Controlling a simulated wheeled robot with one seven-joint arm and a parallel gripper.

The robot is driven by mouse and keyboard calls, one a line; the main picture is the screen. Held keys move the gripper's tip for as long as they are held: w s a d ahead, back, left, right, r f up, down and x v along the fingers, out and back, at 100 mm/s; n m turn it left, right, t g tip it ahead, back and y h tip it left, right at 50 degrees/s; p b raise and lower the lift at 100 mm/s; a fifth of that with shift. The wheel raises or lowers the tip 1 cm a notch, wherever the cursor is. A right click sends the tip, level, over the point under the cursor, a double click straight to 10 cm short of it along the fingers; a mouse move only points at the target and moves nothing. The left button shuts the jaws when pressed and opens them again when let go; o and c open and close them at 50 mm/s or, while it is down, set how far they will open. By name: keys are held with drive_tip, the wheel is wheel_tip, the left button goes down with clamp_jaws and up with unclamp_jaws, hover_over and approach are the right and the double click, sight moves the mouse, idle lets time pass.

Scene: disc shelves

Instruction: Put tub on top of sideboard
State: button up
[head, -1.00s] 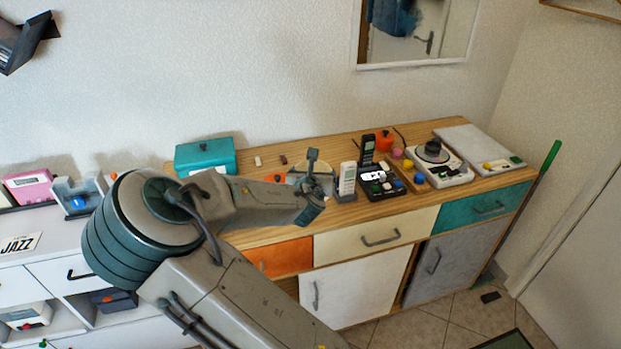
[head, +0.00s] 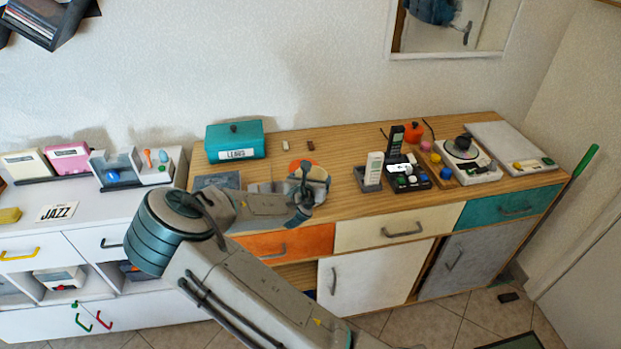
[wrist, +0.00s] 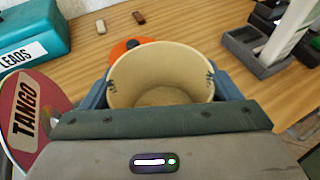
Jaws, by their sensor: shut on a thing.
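The cream tub (wrist: 160,80) is upright in my gripper in the wrist view, with its open top facing the camera and its inside empty. My gripper (head: 306,188) is shut on it, with jaws on both sides of the tub. In the head view the tub is mostly hidden behind my gripper. The wooden-topped sideboard (head: 345,150) runs below my gripper, which is over the left half of its top. I cannot tell whether the tub's base touches the top.
An orange disc (wrist: 122,48) lies just behind the tub. A teal LEADS box (head: 236,142) stands left. A round TANGO disc (wrist: 28,115) lies left of my gripper. A handset in a cradle (head: 373,170) stands right. Bare wood (wrist: 205,30) shows behind the tub.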

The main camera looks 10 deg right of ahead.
drive_tip(key=shift+f, duration=0.15)
drive_tip(key=o, duration=1.3)
drive_tip(key=shift+r, duration=0.2)
drive_tip(key=b+v, duration=0.1)
drive_tip(key=v, duration=1.1)
drive_tip(key=s+d+f+m+g+y, duration=0.35)
drive_tip(key=s+f+m+g, duration=0.45)
drive_tip(key=m, duration=0.6)
drive_tip(key=s+r+m, duration=0.5)
drive_tip(key=s+r, duration=0.1)
drive_tip(key=r, duration=0.1)
drive_tip(key=s+d+r+m+g+y, duration=0.1)
drive_tip(key=s+r+m, duration=0.5)
drive_tip(key=r, duration=0.1)
drive_tip(key=s+r+m+y, duration=0.1)
drive_tip(key=s+r+m, duration=0.5)
drive_tip(key=s+r, duration=0.1)
drive_tip(key=shift+d+r+g, duration=0.25)
drive_tip(key=shift+d+g, duration=0.05)
